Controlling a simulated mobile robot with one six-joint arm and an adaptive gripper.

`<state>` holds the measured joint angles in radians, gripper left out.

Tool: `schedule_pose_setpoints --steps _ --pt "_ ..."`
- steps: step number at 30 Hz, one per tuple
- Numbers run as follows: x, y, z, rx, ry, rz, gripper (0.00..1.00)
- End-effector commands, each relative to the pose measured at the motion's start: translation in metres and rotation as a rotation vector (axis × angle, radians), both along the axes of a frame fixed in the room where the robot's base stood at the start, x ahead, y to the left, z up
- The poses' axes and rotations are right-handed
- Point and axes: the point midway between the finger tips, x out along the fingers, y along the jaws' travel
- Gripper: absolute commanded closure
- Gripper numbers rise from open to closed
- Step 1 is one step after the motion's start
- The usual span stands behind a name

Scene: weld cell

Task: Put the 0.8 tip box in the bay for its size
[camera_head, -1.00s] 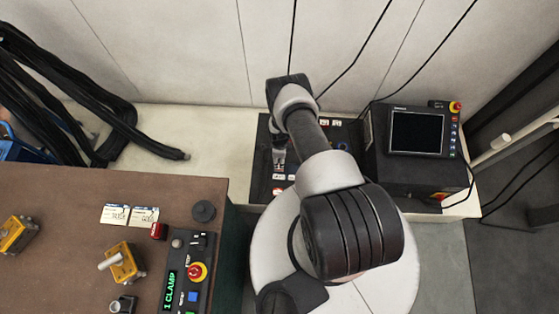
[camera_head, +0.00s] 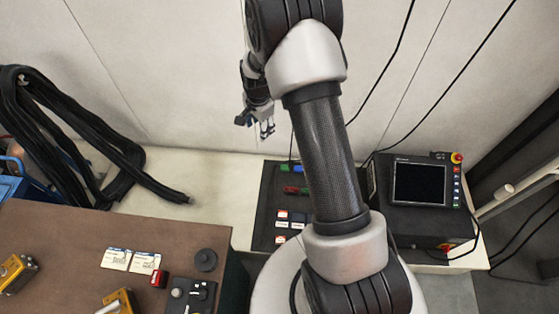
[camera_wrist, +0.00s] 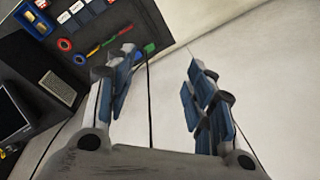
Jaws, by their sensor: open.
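Several small white boxes with coloured labels (camera_head: 282,214) sit on a black board (camera_head: 268,190) on the pale bench. Their print is too small to read, so I cannot tell which is the 0.8 tip box or which bay is for its size. In the wrist view similar pale boxes (camera_wrist: 63,17) lie on the board beside a blue-edged tray (camera_wrist: 35,20). My gripper (camera_head: 266,128) is raised above and behind the board, open and empty. In the wrist view its fingers (camera_wrist: 160,80) stand wide apart with only bench and wall between them. My arm hides the board's right part.
A monitor unit (camera_head: 420,184) stands right of the board. A brown table (camera_head: 60,235) at the left bears two white cards (camera_head: 117,258), a red block (camera_head: 158,279) and yellow fixtures (camera_head: 18,272). Black hoses (camera_head: 110,150) lie at back left.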

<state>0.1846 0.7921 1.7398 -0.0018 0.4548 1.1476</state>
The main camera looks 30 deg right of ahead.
Motion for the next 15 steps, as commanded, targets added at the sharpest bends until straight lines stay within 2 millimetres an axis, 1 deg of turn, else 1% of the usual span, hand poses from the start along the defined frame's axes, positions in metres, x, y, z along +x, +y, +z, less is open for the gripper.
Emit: schedule_pose_setpoints --steps 1,2,3,5,6,8,9,11,12,14,15 --pt "-0.004 0.007 0.038 -0.014 -0.022 0.068 0.51" --pt "-0.009 0.011 0.056 -0.021 -0.028 0.110 0.51" --pt "-0.016 0.016 0.079 -0.032 -0.037 0.166 0.51" --pt "-0.029 0.024 0.113 -0.049 -0.050 0.250 0.51" --pt "-0.039 0.030 0.134 -0.061 -0.059 0.306 0.51" --pt "-0.057 0.038 0.163 -0.079 -0.073 0.389 0.51" --pt "-0.070 0.043 0.181 -0.092 -0.080 0.445 0.51" --pt "-0.090 0.051 0.206 -0.112 -0.094 0.528 0.51" --pt "-0.105 0.056 0.220 -0.126 -0.103 0.583 0.51" --pt "-0.128 0.062 0.240 -0.147 -0.115 0.665 0.51" --pt "-0.144 0.067 0.251 -0.162 -0.124 0.720 0.51"
